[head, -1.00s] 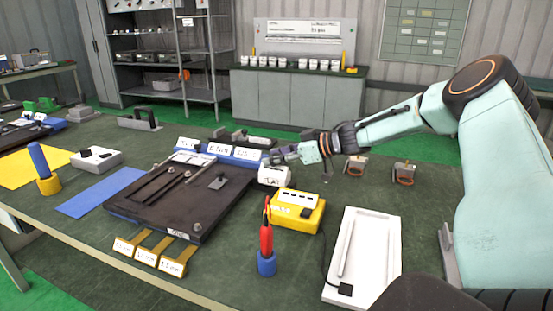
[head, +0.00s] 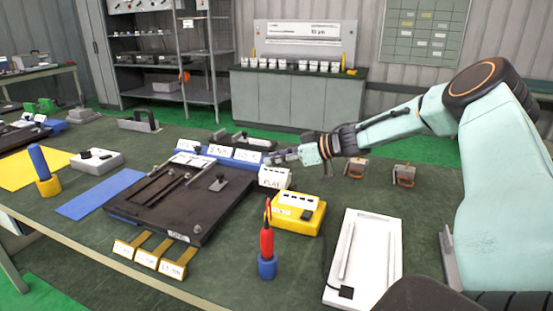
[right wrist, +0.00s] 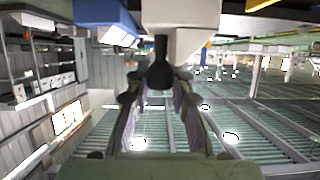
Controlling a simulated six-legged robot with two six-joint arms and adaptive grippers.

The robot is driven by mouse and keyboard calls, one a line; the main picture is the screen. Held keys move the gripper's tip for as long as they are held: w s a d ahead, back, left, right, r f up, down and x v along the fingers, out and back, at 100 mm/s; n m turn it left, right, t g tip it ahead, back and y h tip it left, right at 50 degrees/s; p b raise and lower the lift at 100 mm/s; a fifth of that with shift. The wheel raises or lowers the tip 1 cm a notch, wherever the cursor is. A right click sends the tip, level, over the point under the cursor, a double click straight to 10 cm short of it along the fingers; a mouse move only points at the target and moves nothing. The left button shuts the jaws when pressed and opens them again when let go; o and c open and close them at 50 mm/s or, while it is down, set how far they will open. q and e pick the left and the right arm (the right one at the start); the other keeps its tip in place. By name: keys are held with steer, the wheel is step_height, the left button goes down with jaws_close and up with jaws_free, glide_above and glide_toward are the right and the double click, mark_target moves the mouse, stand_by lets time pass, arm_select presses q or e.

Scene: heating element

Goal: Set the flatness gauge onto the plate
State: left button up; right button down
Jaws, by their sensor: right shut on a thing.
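The flatness gauge, a white block marked FLAT (head: 272,181), stands right of the dark plate (head: 150,212). My right gripper (head: 279,157) is just above and behind it. In the right wrist view the right gripper (right wrist: 158,95) is shut on a dark knob (right wrist: 160,72) that sticks out of a pale block (right wrist: 185,22); I take this to be the gauge. Whether the block touches the table cannot be told. The plate carries several bars and a small grey block with a knob (head: 218,183). My left gripper is not in view.
A blue strip with white labels (head: 218,153) lines the plate's back edge. A yellow box (head: 298,222), a red tool in a blue stand (head: 267,252) and a white tray (head: 388,260) stand nearby. Yellow tabs (head: 148,258) jut from the plate's front.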

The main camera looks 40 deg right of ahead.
steer(key=shift+f, duration=0.15)
steer(key=shift+w+a, duration=0.1)
steer(key=shift+w, duration=0.1)
steer(key=w+a, duration=0.1)
steer(key=w, duration=0.1)
steer(key=w+a, duration=0.1)
steer(key=w, duration=0.1)
steer(key=w+a+b, duration=0.1)
steer(key=w, duration=0.1)
steer(key=shift+w+a, duration=0.15)
steer(key=shift+w, duration=0.05)
steer(key=shift+w+a, duration=0.1)
steer(key=shift+w, duration=0.05)
steer(key=c, duration=1.5)
jaws_free()
steer(key=shift+c, duration=0.2)
steer(key=o, duration=0.4)
steer(key=shift+w+a, duration=0.1)
steer(key=shift+w, duration=0.1)
steer(key=shift+s, duration=0.15)
